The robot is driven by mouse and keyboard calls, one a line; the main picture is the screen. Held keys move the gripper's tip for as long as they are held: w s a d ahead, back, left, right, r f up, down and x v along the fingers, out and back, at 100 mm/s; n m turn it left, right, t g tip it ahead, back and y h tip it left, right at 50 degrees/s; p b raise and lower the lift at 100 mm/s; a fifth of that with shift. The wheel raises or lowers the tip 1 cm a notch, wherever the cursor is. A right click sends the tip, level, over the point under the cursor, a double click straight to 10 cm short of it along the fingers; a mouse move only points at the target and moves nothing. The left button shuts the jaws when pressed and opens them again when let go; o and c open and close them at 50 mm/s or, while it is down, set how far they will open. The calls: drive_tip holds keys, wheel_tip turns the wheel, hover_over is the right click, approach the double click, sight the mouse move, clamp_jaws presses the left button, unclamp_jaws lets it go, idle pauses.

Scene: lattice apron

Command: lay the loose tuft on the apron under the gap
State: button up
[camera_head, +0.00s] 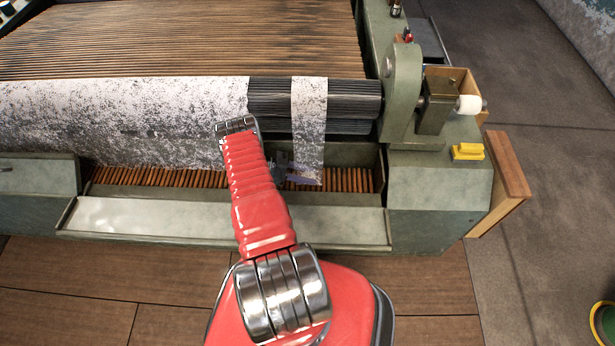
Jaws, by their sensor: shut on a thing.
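The slatted apron (345,179) shows as a low band of orange-brown slats in a trough under the rollers. Above it, the white speckled web (120,115) covers the roller at the left, and a narrow white strip (309,115) hangs down at the right. Between them is the gap (269,100), where the dark ribbed roller is bare. My red arm reaches up to the roller front. My gripper (284,170) shows small and dark just right of the arm, low over the apron beside the strip's lower end. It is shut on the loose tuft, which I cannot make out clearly.
A pale metal ledge (225,221) runs along the trough's front. The green machine frame (440,185) stands at the right, with a yellow block (467,151) on it. A wooden board (507,180) juts out at its side. Dark upper slats (190,35) lie behind the rollers.

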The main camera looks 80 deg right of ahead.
drive_tip(key=shift+f, duration=0.25)
drive_tip(key=o, duration=1.2)
drive_tip(key=shift+c, duration=0.2)
drive_tip(key=shift+r, duration=0.1)
drive_tip(key=v, duration=1.2)
drive_tip(key=shift+w, duration=0.1)
